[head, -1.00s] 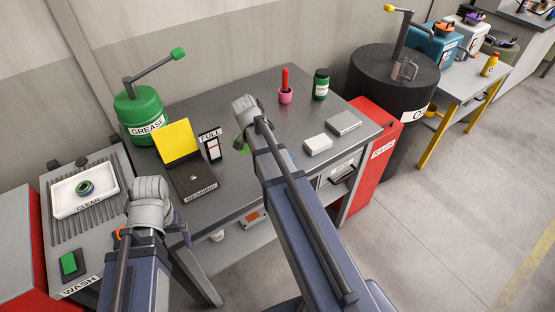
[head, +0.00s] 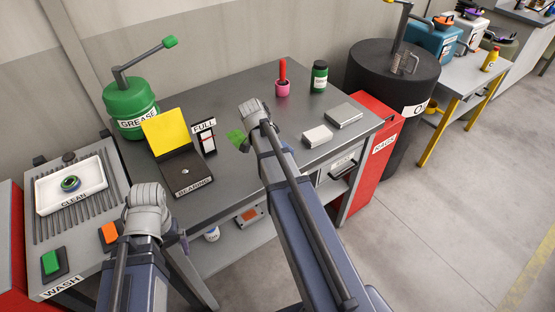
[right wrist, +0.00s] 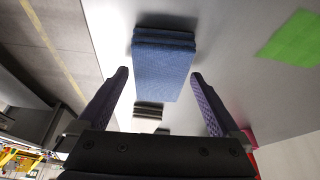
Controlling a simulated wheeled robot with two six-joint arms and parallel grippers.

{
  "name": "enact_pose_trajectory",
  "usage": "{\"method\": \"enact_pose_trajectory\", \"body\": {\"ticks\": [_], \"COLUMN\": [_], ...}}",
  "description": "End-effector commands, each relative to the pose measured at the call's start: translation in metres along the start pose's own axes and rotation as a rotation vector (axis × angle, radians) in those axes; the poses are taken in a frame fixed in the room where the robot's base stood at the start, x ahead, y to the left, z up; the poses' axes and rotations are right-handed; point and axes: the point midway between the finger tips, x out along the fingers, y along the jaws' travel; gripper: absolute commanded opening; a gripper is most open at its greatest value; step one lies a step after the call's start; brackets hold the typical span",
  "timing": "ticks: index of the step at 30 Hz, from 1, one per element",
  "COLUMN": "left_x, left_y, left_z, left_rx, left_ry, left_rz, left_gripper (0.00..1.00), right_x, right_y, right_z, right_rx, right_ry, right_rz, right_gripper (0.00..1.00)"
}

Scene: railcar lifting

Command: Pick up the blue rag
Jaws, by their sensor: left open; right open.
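The blue rag (right wrist: 163,68) shows in the right wrist view as a folded, layered blue cloth lying on the grey worktop (head: 262,88). In the head view my right arm hides it. My right gripper (right wrist: 160,76) is open, its two purple-padded fingers apart, with the near end of the rag between them in the picture. I cannot tell how high it is above the rag; nothing is gripped. My left gripper (head: 183,241) is mostly hidden behind its wrist in the head view, with a bit of purple finger showing in front of the bench.
A green patch (head: 236,137) lies on the worktop beside my right wrist. Clear worktop lies behind.

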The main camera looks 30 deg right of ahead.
Motion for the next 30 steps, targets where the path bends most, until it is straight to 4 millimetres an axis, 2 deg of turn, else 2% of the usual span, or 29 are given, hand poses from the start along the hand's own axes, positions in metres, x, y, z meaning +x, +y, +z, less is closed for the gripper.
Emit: {"method": "enact_pose_trajectory", "body": {"ticks": [30], "left_x": [0.0043], "left_y": [0.0004], "left_z": [-0.0002], "left_rx": [0.000], "left_ry": [0.000], "left_rz": [0.000], "left_gripper": [0.99], "right_x": [0.0041], "right_y": [0.0002], "right_z": [0.0015], "right_rx": [0.000], "right_ry": [0.000], "right_rz": [0.000], "right_gripper": [1.00]}}
